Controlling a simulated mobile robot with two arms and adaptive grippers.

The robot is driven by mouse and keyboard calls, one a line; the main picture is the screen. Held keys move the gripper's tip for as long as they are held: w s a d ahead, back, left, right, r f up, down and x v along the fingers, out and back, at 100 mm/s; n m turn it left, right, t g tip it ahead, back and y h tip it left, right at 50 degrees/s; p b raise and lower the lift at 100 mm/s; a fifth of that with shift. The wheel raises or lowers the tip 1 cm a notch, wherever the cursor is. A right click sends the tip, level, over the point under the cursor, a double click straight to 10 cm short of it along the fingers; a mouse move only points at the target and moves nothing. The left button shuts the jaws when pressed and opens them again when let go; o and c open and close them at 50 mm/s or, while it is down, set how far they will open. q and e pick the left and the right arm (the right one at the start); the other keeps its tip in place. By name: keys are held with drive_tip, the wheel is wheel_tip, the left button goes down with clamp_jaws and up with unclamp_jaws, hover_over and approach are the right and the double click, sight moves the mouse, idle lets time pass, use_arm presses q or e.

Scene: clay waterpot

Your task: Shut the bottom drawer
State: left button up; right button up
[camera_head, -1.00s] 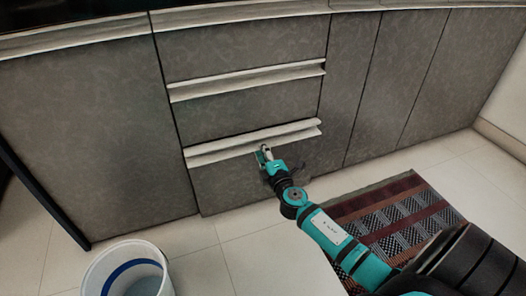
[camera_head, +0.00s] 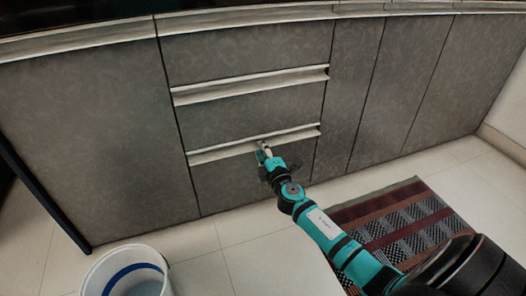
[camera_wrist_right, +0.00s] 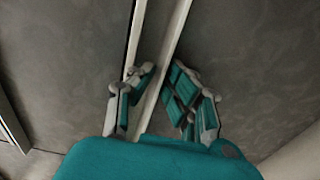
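The bottom drawer (camera_head: 225,183) is the lowest grey front of the drawer stack in the head view. A pale handle rail (camera_head: 220,153) runs along its top edge. The drawer front looks flush or nearly flush with the cabinet; a small gap cannot be ruled out. My right gripper (camera_head: 262,153) is at the rail near its middle. In the wrist view my right gripper (camera_wrist_right: 160,105) has its teal fingers apart, with the pale rail (camera_wrist_right: 163,75) running between them. Whether the fingertips touch the drawer cannot be told. My left gripper is not in view.
The upper drawers (camera_head: 245,52) and side cabinet fronts (camera_head: 100,140) look shut. A white bucket (camera_head: 95,275) stands on the floor at lower left. A striped rug (camera_head: 400,215) lies under my right arm. Tiled floor (camera_head: 235,235) is bare before the drawers.

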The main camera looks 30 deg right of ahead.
drive_tip(key=shift+o, duration=0.7)
drive_tip(key=v, duration=1.2)
